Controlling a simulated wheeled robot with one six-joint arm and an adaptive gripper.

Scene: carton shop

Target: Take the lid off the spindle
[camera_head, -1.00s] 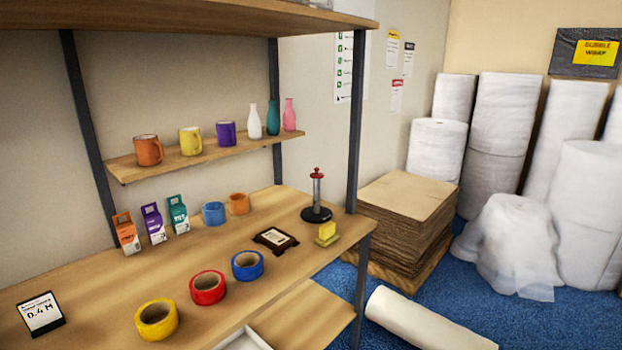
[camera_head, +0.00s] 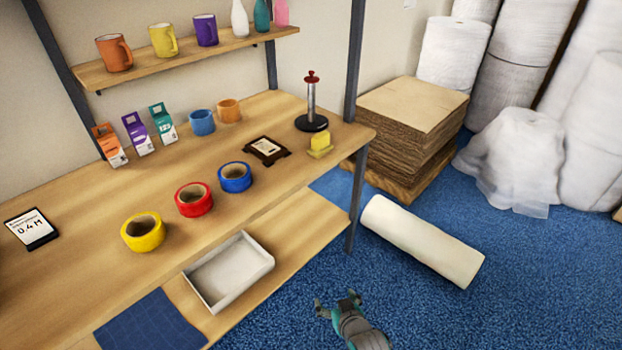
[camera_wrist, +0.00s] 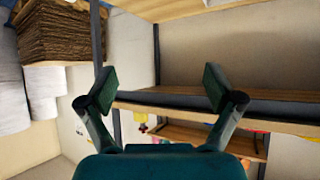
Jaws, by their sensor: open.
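The spindle (camera_head: 311,103) is a grey metal post on a round black base, upright near the right end of the wooden table. Its red lid (camera_head: 311,77) with a small knob sits on top of the post. My gripper (camera_head: 337,300) is low at the bottom of the head view, over the blue carpet, in front of the table and well apart from the spindle. Its two fingers are spread and empty; they also show in the wrist view (camera_wrist: 158,90). I cannot make out the spindle clearly in the wrist view.
A yellow block on a stand (camera_head: 320,144) and a dark framed card (camera_head: 267,150) lie in front of the spindle. Blue (camera_head: 235,178), red (camera_head: 194,200) and yellow (camera_head: 143,233) tape rolls stand leftward. A table post (camera_head: 354,150) rises beside the spindle. A white roll (camera_head: 422,241) lies on the floor.

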